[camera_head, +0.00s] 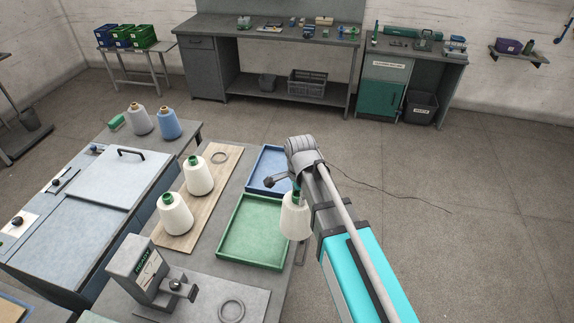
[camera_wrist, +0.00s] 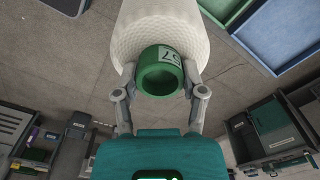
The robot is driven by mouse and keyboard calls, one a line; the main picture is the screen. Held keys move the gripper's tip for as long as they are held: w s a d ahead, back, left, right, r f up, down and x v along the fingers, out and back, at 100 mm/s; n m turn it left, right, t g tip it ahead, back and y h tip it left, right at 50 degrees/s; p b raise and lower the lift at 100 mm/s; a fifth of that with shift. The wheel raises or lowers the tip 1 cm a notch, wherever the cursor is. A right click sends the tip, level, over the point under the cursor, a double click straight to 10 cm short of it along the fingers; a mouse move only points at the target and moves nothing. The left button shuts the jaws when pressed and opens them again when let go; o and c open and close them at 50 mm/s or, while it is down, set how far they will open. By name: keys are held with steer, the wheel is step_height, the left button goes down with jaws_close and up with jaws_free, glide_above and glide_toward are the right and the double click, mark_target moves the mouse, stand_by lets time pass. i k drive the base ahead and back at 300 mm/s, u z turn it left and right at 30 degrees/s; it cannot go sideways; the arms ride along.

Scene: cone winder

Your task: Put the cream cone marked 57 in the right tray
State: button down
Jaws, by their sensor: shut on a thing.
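My gripper (camera_head: 297,190) is shut on the green tube end of a cream cone (camera_head: 295,220), which hangs wide end down. In the wrist view my gripper (camera_wrist: 160,78) has a finger on each side of the green tube, and a label reading 57 shows on it; the cone (camera_wrist: 170,25) extends beyond. In the head view the cone overlaps the right wall of the empty green tray (camera_head: 250,262). A blue tray (camera_head: 262,186) lies behind the green one, partly hidden by my arm. In the wrist view floor shows around the cone, with the trays at upper right.
Two other cream cones with green tubes, one nearer (camera_head: 176,215) and one farther (camera_head: 198,176), stand on a wooden board (camera_head: 220,172) left of the trays. A scale-like device (camera_head: 137,268) stands at the front. Open floor lies to the right.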

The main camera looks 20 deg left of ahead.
mark_target(281, 171)
steer(key=u, duration=0.05)
steer(key=i, duration=1.05)
steer(key=u, duration=0.3)
